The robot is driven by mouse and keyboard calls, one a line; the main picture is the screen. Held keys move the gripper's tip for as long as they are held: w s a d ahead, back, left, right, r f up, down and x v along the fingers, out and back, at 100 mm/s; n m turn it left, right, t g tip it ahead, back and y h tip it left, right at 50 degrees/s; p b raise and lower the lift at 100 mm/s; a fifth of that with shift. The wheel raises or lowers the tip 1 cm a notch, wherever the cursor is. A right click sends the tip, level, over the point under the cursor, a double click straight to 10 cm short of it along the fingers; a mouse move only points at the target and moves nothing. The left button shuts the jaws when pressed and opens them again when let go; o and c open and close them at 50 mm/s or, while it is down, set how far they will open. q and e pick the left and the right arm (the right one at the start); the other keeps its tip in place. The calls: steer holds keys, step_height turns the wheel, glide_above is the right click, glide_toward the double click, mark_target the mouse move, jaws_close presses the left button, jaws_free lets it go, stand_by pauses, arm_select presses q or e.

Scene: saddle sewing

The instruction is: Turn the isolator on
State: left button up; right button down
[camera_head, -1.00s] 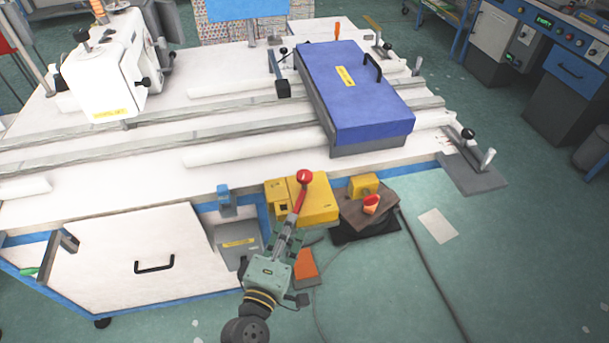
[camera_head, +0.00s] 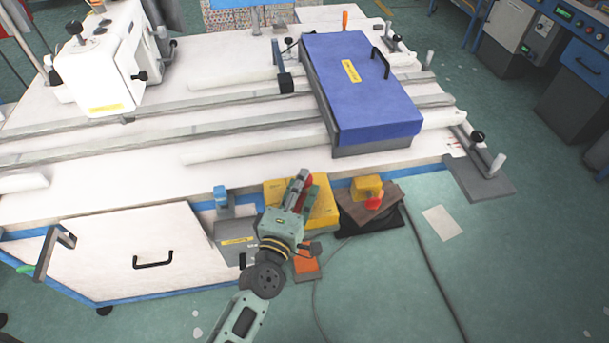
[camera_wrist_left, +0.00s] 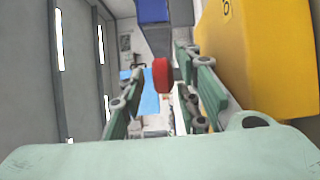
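A yellow box (camera_head: 323,214), which looks like the isolator, is at the table's front edge. Its red knob (camera_head: 308,181) is partly hidden behind my left gripper (camera_head: 299,187) in the head view. In the left wrist view, the red knob (camera_wrist_left: 161,75) appears in the gap between the two fingers of my left gripper (camera_wrist_left: 157,88). The fingers are apart, and I see no clear contact with the knob. The yellow box (camera_wrist_left: 255,60) fills the right of that view, close beside the right-hand finger. My right gripper is not in view.
A smaller yellow box (camera_head: 367,186) with a red knob sits just right on a brown block (camera_head: 355,211). A grey box (camera_head: 233,236) and an orange pedal (camera_head: 306,265) are close by the arm. The white table (camera_head: 110,183) stands behind; open floor lies front right.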

arm_select(q)
steer(key=shift+x, duration=0.9)
steer(key=shift+w, duration=0.15)
steer(key=c, duration=0.7)
jaws_close()
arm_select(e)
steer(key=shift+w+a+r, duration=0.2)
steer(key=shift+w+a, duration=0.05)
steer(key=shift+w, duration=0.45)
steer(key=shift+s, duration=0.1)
